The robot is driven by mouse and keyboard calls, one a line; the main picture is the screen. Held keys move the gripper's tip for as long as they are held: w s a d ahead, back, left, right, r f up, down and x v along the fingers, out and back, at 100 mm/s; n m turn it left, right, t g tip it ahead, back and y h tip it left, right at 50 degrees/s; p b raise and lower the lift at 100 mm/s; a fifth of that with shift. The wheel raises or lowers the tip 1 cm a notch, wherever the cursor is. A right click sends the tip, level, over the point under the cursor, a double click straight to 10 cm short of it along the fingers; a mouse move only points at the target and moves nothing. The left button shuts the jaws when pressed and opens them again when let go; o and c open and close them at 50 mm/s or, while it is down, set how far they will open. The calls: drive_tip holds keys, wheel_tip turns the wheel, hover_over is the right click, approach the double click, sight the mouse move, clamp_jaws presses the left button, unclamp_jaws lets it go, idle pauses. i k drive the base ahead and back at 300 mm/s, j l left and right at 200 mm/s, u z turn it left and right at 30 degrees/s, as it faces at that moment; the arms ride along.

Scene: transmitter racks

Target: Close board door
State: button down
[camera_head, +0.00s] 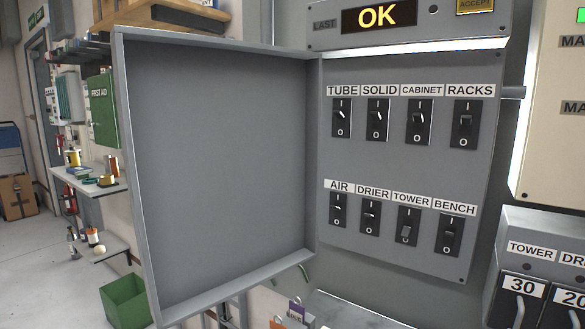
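The board door (215,165) is a grey metal panel with a raised rim. It stands wide open to the left, its inner face toward me, joined to the board along its right edge. The grey switch board (395,170) is uncovered. It carries two rows of black rocker switches, with labels TUBE, SOLID, CABINET, RACKS above and AIR, DRIER, TOWER, BENCH below. My gripper is not in view.
An OK display (378,16) sits above the board. A labelled box (540,260) stands at lower right. Shelves (95,180), a green first aid box (102,110) and a green bin (125,301) are behind the door at left.

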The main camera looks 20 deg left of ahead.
sight(221, 137)
drive_tip(key=i+j+z, duration=0.25)
drive_tip(key=j, duration=0.55)
drive_tip(key=j+z, duration=0.3)
drive_tip(key=j, duration=2.65)
drive_tip(key=i+z, duration=0.05)
